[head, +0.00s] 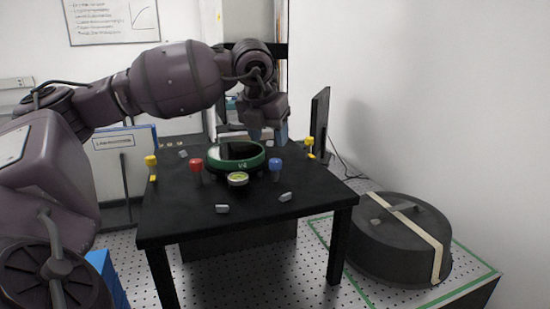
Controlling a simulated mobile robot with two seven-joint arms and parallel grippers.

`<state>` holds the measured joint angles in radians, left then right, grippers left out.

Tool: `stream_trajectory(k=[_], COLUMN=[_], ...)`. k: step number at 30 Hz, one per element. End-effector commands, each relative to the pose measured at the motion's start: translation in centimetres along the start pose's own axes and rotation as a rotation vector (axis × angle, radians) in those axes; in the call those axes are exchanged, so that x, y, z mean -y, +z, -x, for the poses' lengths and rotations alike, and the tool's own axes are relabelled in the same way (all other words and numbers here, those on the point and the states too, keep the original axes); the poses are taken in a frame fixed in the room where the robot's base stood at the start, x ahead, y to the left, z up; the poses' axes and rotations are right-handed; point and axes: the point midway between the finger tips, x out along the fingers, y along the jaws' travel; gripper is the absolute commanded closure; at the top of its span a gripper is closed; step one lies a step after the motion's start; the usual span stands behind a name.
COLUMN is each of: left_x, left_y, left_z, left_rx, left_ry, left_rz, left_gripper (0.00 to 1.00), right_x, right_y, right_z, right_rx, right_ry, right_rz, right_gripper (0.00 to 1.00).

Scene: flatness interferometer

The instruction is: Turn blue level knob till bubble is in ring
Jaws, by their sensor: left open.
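The blue level knob (275,165) stands upright on the black table, right of the green-rimmed round optic (236,155). The round bubble level (238,179) with a yellow-green face sits in front of the optic. The bubble and ring are too small to tell apart. My left gripper (267,138) points down above and behind the blue knob, open and apart from it. A red knob (196,165) stands left of the optic. My right gripper is not in view.
Yellow knobs stand at the table's left (151,161) and back right (309,142). A thin dark monitor (320,122) stands at the back right. Small grey pieces lie near the front (222,209) and right (286,197). A large dark round cover (398,240) sits right of the table (180,220).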

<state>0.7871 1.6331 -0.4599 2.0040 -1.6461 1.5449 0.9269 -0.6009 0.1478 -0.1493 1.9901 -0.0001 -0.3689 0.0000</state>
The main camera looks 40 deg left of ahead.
Motion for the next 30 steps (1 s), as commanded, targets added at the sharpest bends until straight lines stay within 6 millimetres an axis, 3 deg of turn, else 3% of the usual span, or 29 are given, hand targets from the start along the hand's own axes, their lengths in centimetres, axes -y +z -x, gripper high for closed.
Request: stream_trajectory(k=[6,13,26,30], left_x=[0.0,0.1,0.1,0.1], left_y=[0.0,0.0,0.0,0.0], left_z=[-3.8,-6.6,-7.6,-7.6], left_rx=[-0.003,-0.001,0.001,0.001], left_ry=[-0.002,-0.003,-0.002,-0.002], left_rz=[0.000,-0.001,-0.002,-0.002], left_gripper=[0.44,0.44,0.44,0.61], right_x=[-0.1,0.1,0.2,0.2], right_y=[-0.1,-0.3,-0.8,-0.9], right_z=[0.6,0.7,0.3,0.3], right_rx=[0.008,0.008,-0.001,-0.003], right_ry=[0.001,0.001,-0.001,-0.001], right_rz=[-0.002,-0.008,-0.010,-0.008], right_gripper=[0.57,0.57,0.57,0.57])
